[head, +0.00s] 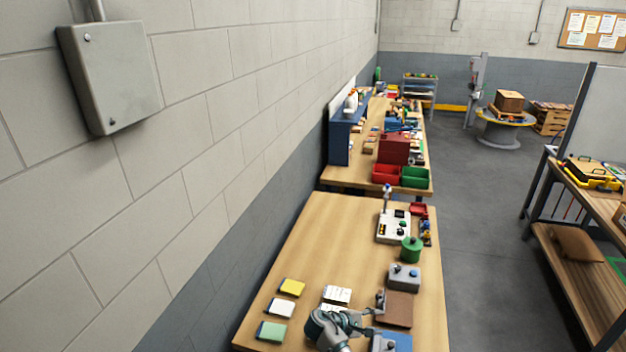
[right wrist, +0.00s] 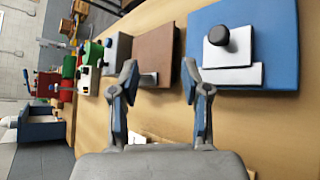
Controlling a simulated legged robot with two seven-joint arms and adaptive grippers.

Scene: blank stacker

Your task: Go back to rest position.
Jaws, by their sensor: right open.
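My right gripper (head: 368,318) is low in the head view, over the near table, pointing right toward a brown plate (head: 400,308). In the right wrist view its two fingers (right wrist: 160,80) are apart, with nothing clearly held. The brown plate (right wrist: 156,48) shows beyond the gap, with a small grey piece at its near edge; I cannot tell whether a finger touches it. A blue plate (head: 402,341) lies beside it, partly cut off. The right wrist view shows on this blue plate (right wrist: 282,72) a white stepped block with a black knob. My left gripper is not in view.
The near wooden table (head: 325,230) has bare room at its far left. Yellow (head: 292,287), white (head: 280,307) and green (head: 271,331) pads lie left of my gripper. A grey box (head: 404,276) and a green canister (head: 411,249) stand beyond. A block wall runs along the left.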

